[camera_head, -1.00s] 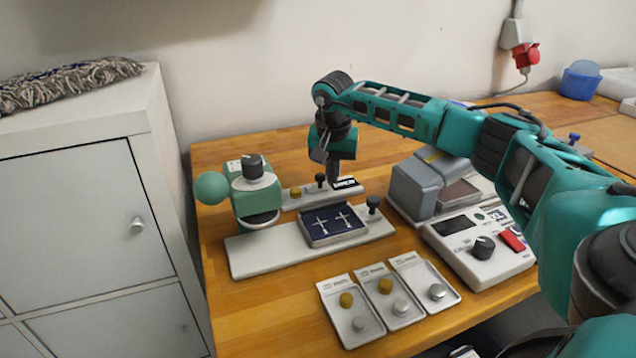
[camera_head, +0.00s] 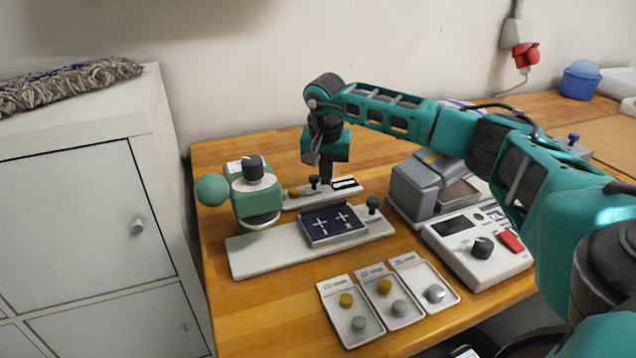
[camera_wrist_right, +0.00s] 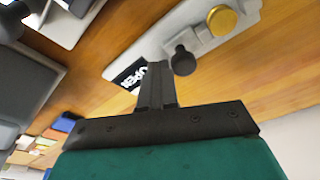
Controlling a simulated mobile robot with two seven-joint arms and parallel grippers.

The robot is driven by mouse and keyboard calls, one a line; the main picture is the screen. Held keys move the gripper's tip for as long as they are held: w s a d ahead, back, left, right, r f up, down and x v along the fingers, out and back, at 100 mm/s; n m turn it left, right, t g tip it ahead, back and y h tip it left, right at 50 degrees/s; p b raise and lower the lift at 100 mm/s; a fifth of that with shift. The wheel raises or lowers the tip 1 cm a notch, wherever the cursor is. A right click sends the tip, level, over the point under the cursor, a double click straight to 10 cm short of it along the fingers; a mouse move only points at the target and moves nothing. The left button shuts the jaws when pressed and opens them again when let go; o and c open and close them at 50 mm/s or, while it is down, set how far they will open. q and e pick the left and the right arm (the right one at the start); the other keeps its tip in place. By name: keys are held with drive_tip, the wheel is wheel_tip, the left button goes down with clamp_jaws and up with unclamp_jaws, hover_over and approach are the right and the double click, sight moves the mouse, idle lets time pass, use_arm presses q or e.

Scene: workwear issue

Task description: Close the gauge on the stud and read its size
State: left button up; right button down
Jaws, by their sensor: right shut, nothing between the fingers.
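The gauge (camera_head: 350,192) is a narrow pale bar at the back of the bench. A brass-coloured stud (camera_head: 293,192) sits at its left end, with a black knob (camera_head: 314,183) to its right and a small black-and-white display at the right. In the right wrist view the stud (camera_wrist_right: 222,20) and knob (camera_wrist_right: 183,62) show with a gap between their tops; the display (camera_wrist_right: 132,75) is upside down and appears to read OPEN. My right gripper (camera_head: 326,182) is shut and empty, pointing down just right of the knob; contact is unclear. My left gripper is out of view.
In front of the gauge stand a green press (camera_head: 255,195) and a long pale base (camera_head: 290,255) with a dark blue tray (camera_head: 334,225). Grey boxes (camera_head: 412,190) and a control unit (camera_head: 478,250) are at right. Several stud cards (camera_head: 350,312) lie at the front.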

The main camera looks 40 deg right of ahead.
sight(327, 189)
drive_tip(key=shift+w+a, duration=0.1)
drive_tip(key=shift+a, duration=0.35)
idle(0.5)
drive_tip(key=shift+d+p, duration=0.3)
drive_tip(key=shift+d, duration=0.3)
drive_tip(key=shift+r, duration=0.1)
wheel_tip(327, 189, up, 5)
drive_tip(key=p, duration=0.4)
drive_tip(key=shift+r+p, duration=0.15)
drive_tip(key=shift+p, duration=0.25)
wheel_tip(327, 189, up, 2)
drive_tip(key=shift+r, duration=0.25)
drive_tip(key=shift+s, duration=0.2)
